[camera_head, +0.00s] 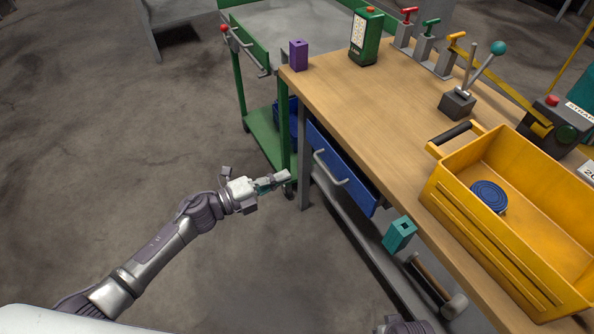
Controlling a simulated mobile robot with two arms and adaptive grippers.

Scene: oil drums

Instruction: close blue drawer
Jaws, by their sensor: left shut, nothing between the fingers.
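The blue drawer (350,180) with its grey bar handle (326,167) sits under the near edge of the wooden workbench (365,110). Its front is close to the bench edge, and I cannot tell whether a small gap remains. My left gripper (287,177) is shut and empty, to the left of the handle and apart from it in the picture. A piece of my right arm shows at the bottom edge; its gripper is out of view.
A yellow crate (470,242) holding a blue disc (488,197) stands on the bench. A teal block (399,235) and a hammer (438,285) are by the bench's near side. A green cart (262,135) stands behind the drawer's left end. Open floor lies left.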

